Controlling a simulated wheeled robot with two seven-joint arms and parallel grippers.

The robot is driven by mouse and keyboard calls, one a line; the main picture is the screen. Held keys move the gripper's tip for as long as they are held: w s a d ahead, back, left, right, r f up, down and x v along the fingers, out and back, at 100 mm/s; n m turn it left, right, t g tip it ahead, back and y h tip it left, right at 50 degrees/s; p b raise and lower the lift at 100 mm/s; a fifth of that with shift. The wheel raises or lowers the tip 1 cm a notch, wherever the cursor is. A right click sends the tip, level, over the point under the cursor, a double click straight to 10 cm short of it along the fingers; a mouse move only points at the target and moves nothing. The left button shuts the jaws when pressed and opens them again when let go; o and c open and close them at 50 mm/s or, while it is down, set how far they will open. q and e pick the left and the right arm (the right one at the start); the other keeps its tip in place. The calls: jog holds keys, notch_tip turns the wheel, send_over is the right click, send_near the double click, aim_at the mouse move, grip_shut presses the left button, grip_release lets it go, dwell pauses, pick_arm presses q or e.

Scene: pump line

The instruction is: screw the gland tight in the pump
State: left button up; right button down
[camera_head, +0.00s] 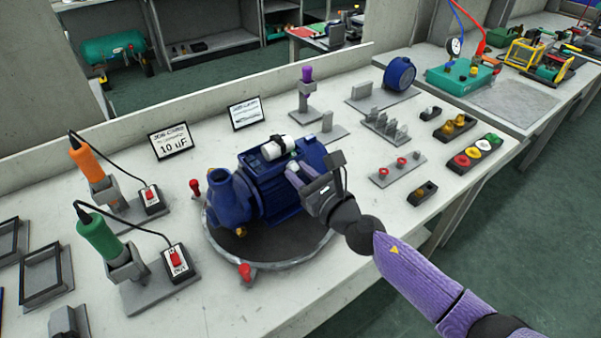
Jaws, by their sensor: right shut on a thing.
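The blue pump (267,205) stands on a round dark turntable (317,243) on the bench. A white cylinder (278,147) lies in the open box on top of its motor. My right gripper (292,172) reaches in from the right and is at the motor's near right side, just below the open box. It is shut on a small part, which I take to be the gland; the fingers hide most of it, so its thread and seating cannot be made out. My left gripper is not in view.
Orange (86,160) and green (100,238) corded tools stand in holders at the left. Red clamps (245,271) stand at the turntable's rim. Small part holders (398,170) and a tray of coloured buttons (474,152) are at the right. The front right bench is clear.

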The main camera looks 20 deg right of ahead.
jog(key=m, duration=0.5)
jog(key=m+p, duration=0.1)
jog(key=m, duration=0.2)
jog(key=shift+m, duration=0.3)
jog(key=c, duration=0.6)
grip_release()
jog(key=shift+o, duration=0.2)
jog(key=shift+f+n+b, duration=0.1)
jog(key=shift+n+b, duration=0.25)
jog(key=shift+n, duration=0.55)
jog(key=n, duration=1.2)
